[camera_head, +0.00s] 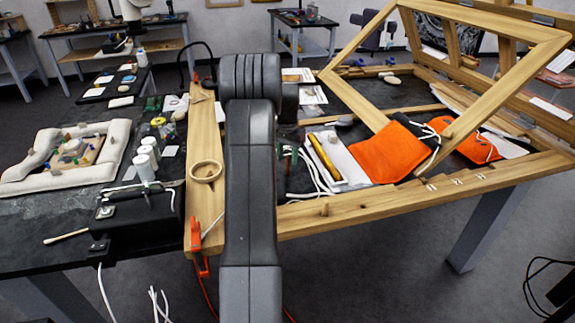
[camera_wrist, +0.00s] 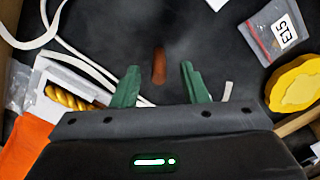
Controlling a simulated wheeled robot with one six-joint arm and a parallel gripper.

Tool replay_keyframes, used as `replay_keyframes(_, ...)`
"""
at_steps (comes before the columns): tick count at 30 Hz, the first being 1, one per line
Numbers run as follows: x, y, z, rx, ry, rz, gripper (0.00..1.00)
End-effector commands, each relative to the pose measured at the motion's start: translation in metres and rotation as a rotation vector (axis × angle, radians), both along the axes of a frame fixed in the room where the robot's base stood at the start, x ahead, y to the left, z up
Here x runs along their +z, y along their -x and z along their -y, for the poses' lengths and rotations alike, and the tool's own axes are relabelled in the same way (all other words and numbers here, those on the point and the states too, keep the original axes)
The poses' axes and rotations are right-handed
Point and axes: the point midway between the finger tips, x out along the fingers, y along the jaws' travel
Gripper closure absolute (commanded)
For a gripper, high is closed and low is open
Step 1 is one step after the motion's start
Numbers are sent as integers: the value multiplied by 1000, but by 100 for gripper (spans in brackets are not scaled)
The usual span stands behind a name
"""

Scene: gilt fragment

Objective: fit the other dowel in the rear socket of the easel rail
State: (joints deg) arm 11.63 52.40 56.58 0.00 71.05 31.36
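In the wrist view my gripper (camera_wrist: 159,76) is open, its two green fingers spread apart. A short reddish-brown peg (camera_wrist: 159,66), probably a dowel, shows between and beyond the fingertips, with a gap on each side. I cannot tell whether it stands or lies. In the head view my arm hides most of the gripper and the spot below it. The wooden easel (camera_head: 360,207) lies across the table with its front rail toward me and a tilted frame (camera_head: 487,101) raised above it. I cannot make out the rear socket or a second dowel.
A gilt twisted fragment (camera_head: 325,157) lies in a white tray (camera_head: 345,162), beside an orange pouch (camera_head: 388,154) and white cords (camera_head: 305,190). A labelled bag (camera_wrist: 274,32) lies at the wrist view's upper right.

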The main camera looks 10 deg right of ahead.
Motion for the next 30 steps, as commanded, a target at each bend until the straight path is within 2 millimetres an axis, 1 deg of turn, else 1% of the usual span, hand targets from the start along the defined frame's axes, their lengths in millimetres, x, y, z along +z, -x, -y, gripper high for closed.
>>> replay_keyframes(1,-6,1,0,-1,0,-3,60)
replay_keyframes(4,-13,1,1,-1,0,0,60)
replay_keyframes(11,-15,0,1,-1,0,0,60)
replay_keyframes(14,-15,0,1,-1,0,0,78)
replay_keyframes(15,-15,0,1,-1,0,0,86)
replay_keyframes(17,-15,0,1,-1,0,0,98)
replay_keyframes(18,-15,0,1,-1,1,1,100)
replay_keyframes(26,-14,0,1,-1,1,1,100)
replay_keyframes(28,-10,0,1,-1,1,2,100)
replay_keyframes(30,-2,0,1,-1,1,4,100)
